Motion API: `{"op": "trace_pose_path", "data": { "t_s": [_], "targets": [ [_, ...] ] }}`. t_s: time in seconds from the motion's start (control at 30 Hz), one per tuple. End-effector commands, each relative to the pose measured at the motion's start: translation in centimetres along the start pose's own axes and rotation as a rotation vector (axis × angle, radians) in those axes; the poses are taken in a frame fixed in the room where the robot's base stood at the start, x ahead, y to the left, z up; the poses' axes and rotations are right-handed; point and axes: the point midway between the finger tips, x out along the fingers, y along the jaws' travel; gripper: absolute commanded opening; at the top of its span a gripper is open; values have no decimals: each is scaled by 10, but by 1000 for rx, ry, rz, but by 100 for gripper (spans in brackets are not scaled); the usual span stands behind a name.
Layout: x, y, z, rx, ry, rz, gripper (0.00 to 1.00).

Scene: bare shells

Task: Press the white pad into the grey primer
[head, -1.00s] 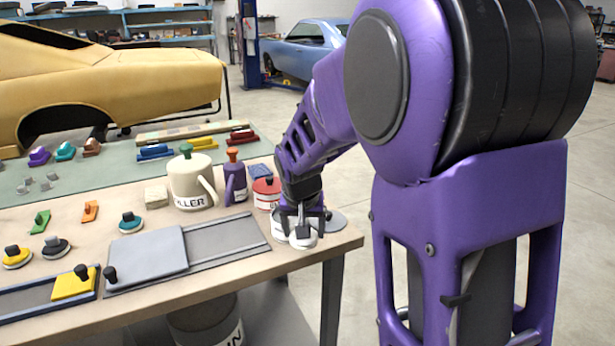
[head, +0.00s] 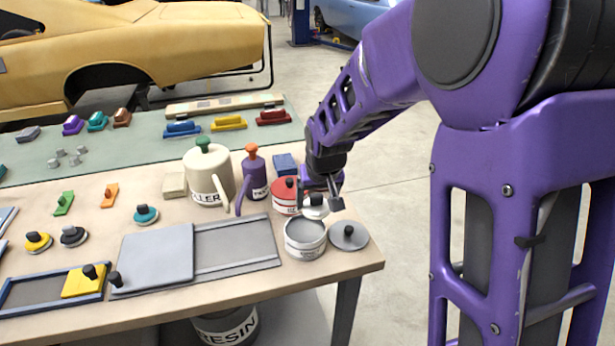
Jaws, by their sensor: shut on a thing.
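My gripper (head: 322,196) is shut on the white pad (head: 316,210) by its dark knob. The pad is a round disc, held at the back edge of the open tin of grey primer as seen here. It looks raised above the rim, but I cannot tell the exact gap. The pad's underside is hidden.
A grey lid with a black knob (head: 348,236) lies right of the tin. A red tin (head: 286,196), a purple bottle (head: 256,178) and a filler jug (head: 207,180) stand behind. A grey sliding-lid tray (head: 157,256) is to the left. Yellow, dark and teal pads lie farther left.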

Motion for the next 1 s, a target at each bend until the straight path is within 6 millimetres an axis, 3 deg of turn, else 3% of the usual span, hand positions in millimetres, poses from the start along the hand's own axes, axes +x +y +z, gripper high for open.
{"op": "trace_pose_path", "data": {
  "t_s": [0.1, 0.2, 0.8, 1.0],
  "targets": [
    [-9, -20, -3, -71, 1, -29, 34],
    [-7, -26, -3, -95, 4, -39, 34],
    [43, -26, 18, -96, 4, -39, 34],
    [49, -26, 20, -95, 4, -39, 34]
  ]
}}
